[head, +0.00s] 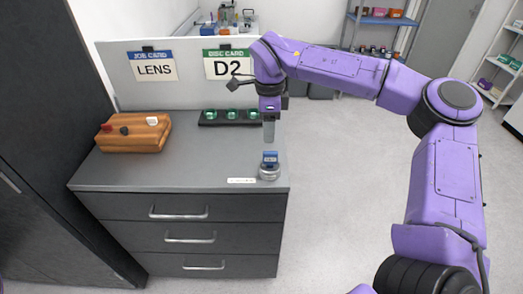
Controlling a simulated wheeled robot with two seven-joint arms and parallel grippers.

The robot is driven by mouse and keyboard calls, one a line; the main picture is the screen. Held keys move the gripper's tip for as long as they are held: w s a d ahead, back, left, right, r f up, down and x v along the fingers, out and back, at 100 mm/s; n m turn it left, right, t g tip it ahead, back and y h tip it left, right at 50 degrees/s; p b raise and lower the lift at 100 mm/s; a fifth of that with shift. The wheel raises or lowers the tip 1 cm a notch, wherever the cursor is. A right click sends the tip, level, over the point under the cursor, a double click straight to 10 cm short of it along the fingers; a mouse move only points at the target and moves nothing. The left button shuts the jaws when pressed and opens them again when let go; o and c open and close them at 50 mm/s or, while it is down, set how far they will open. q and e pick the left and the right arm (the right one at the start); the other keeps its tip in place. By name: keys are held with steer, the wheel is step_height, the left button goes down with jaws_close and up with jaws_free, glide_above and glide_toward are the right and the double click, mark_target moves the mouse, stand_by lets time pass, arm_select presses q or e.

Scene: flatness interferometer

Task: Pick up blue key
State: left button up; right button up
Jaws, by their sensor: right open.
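The blue key (270,156) stands in a small round metal holder (269,173) near the right edge of the grey worktop. My purple right arm comes in from the right, and its gripper (269,139) points down just above the key. The right gripper is open, with its fingertips seeming to be a little above the key's top. Whether they touch it cannot be told from this view. My left gripper is not in view.
A dark tray with green-topped pieces (231,123) lies behind the key. A wooden box (135,133) with red, black and white knobs sits at the left. A white panel (118,91) with LENS and D2 cards stands at the back. The worktop's middle is clear.

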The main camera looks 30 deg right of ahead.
mark_target(271, 152)
steer(key=f, duration=0.2)
steer(key=s+f, duration=0.1)
steer(key=shift+s+d+f, duration=0.1)
steer(key=shift+s+f, duration=0.1)
steer(key=shift+f, duration=0.2)
steer(key=f+p, duration=0.1)
steer(key=f, duration=0.1)
steer(key=f+p, duration=0.1)
steer(key=f, duration=0.2)
steer(key=shift+w+f, duration=0.2)
steer(key=shift+f, duration=0.1)
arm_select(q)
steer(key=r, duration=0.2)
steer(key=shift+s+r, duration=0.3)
arm_select(e)
steer(key=shift+c, duration=0.3)
jaws_close()
